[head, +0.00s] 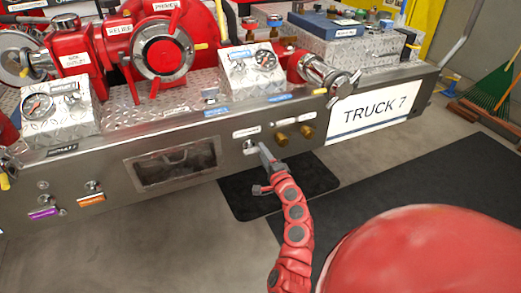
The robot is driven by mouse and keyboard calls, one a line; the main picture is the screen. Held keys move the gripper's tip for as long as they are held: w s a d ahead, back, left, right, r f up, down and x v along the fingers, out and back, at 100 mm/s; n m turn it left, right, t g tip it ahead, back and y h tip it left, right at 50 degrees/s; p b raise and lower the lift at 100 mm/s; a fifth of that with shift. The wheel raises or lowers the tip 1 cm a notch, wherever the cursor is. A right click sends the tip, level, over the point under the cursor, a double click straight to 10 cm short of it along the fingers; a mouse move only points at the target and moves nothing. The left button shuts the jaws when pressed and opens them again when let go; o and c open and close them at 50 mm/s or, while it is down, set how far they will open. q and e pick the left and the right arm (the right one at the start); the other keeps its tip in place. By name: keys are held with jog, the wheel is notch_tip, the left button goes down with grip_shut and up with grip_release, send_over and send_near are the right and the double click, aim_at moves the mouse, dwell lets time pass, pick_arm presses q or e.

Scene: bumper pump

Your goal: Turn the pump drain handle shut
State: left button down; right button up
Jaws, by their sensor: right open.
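A small metal fitting (250,147) sits on the truck's steel front panel under a small white label (246,132). The label is too small to read, so I cannot tell for sure that this is the pump drain handle. My right gripper (265,163) is open, just right of and below that fitting. Its upper finger is close to the fitting; I cannot tell whether they touch. Nothing shows held in it. My left gripper is out of view.
Two brass knobs (293,135) stick out right of the fitting. A recessed window (172,166) lies to its left, and the "TRUCK 7" sign (372,104) is at right. The bumper deck carries red valves (163,53) and gauges (38,106). A dark mat (248,197) lies below.

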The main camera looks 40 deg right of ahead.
jog(key=v, duration=1.4)
jog(key=shift+s, duration=0.4)
jog(key=shift+f, duration=0.2)
